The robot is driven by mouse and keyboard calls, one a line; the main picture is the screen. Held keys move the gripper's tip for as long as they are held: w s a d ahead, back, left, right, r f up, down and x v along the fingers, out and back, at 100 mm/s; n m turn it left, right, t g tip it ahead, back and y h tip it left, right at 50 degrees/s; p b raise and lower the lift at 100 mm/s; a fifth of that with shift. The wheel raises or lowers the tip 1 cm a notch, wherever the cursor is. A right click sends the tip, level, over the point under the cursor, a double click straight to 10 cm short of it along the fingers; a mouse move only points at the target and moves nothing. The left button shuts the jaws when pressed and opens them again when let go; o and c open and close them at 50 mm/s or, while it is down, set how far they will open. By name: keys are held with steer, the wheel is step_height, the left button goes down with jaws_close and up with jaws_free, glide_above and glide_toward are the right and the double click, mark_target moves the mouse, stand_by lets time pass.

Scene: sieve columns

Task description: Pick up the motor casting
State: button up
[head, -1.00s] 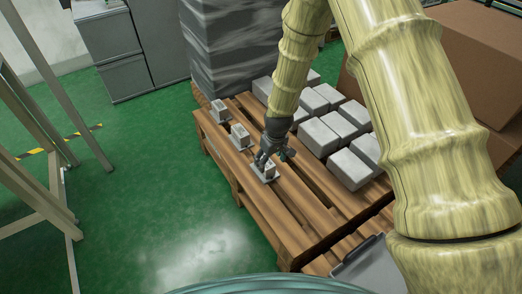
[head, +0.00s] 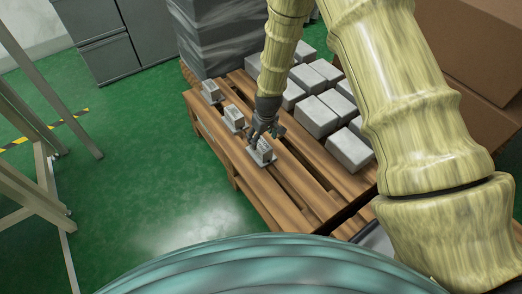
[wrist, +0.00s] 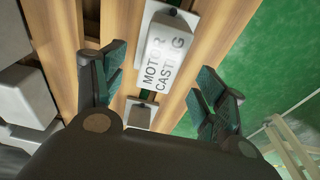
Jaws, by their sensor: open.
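The motor casting (wrist: 168,58) is a light grey block lettered "MOTOR CASTING" on a flat base, and it lies on the wooden pallet (head: 270,198). In the head view the casting (head: 263,152) is the nearest of the small castings along the pallet's left edge. My gripper (head: 262,140) is just above it, its fingers partly covering it. In the wrist view my gripper (wrist: 160,92) is open, with one finger on each side and the casting's lettered end between and beyond the fingertips. Whether the fingers touch it cannot be told.
Two similar small castings (head: 233,118) (head: 211,91) stand further along the same edge. Several grey blocks (head: 348,150) lie to the right on the pallet. A wrapped stack (head: 215,35) stands behind, and a brown box (head: 470,70) is at right.

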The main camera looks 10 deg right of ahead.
mark_target(261, 143)
steer(key=shift+w+a+f+b, duration=0.15)
steer(key=shift+f+b, duration=0.3)
steer(key=shift+f, duration=0.8)
steer(key=shift+w+f+b, duration=0.15)
steer(key=shift+f+b, duration=0.25)
steer(key=shift+f, duration=0.85)
steer(key=shift+f, duration=0.25)
steer(key=c, duration=1.4)
steer(key=shift+c, duration=0.7)
steer(key=shift+r, duration=0.1)
